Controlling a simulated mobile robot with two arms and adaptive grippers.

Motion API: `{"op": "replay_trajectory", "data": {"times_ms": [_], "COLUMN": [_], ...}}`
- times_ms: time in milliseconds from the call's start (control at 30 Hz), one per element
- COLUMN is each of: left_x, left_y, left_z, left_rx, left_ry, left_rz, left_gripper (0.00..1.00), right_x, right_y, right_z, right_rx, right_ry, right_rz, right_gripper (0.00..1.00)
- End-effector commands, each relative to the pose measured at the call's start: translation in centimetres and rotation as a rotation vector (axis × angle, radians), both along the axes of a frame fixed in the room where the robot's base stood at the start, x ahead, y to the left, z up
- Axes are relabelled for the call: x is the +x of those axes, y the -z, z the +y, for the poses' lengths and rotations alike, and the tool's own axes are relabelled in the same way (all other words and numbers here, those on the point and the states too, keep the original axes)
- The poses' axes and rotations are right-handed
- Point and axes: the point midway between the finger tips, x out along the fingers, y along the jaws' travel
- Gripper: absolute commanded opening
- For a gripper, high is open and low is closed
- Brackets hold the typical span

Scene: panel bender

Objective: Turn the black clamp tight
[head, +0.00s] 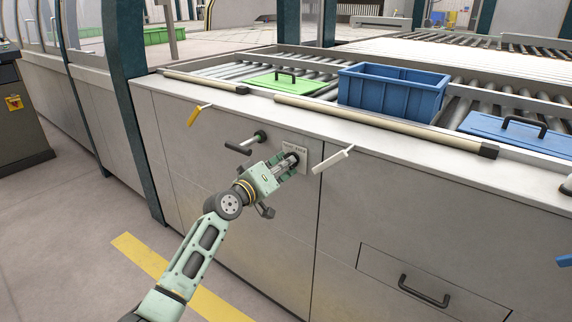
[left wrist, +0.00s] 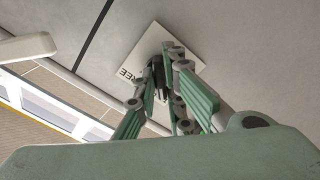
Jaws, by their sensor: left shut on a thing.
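My left gripper (head: 290,163) reaches up to the front panel of the machine and is shut on a small dark part there, which I take to be the black clamp (left wrist: 158,76). The fingers hide most of it, so its turn angle cannot be told. In the left wrist view the fingers (left wrist: 166,98) stand on both sides of the dark part, in front of a white label plate (left wrist: 135,58). The label plate also shows behind the gripper in the head view (head: 297,143). My right gripper is not in view.
Left of the gripper a black lever (head: 238,149) sticks out beside a round knob (head: 261,136). Above are a green lid (head: 290,86), a blue crate (head: 390,95) and a blue lid (head: 515,133) on rollers.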

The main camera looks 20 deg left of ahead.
Motion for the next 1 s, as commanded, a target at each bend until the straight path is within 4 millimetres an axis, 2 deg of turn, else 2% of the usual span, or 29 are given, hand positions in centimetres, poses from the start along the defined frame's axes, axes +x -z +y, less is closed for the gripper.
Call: {"op": "replay_trajectory", "data": {"times_ms": [200,233,433,800,1000], "left_x": [0.0,0.0,0.0,-0.3,-2.7], "left_y": [0.2,0.2,0.1,0.1,0.2], "left_z": [0.0,0.0,0.0,0.1,1.0], "left_rx": [-0.004,-0.004,-0.002,-0.001,0.002], "left_ry": [0.001,0.001,0.001,-0.001,0.000], "left_rz": [0.004,0.004,0.003,0.001,0.001], "left_gripper": [0.00,0.10,0.28,0.28,0.28], "right_x": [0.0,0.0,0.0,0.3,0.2], "right_y": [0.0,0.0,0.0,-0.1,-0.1], "right_z": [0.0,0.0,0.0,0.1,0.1], "right_rx": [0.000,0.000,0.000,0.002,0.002], "right_ry": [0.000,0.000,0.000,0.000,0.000], "right_rz": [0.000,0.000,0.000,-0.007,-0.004], "right_gripper": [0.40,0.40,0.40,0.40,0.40]}}
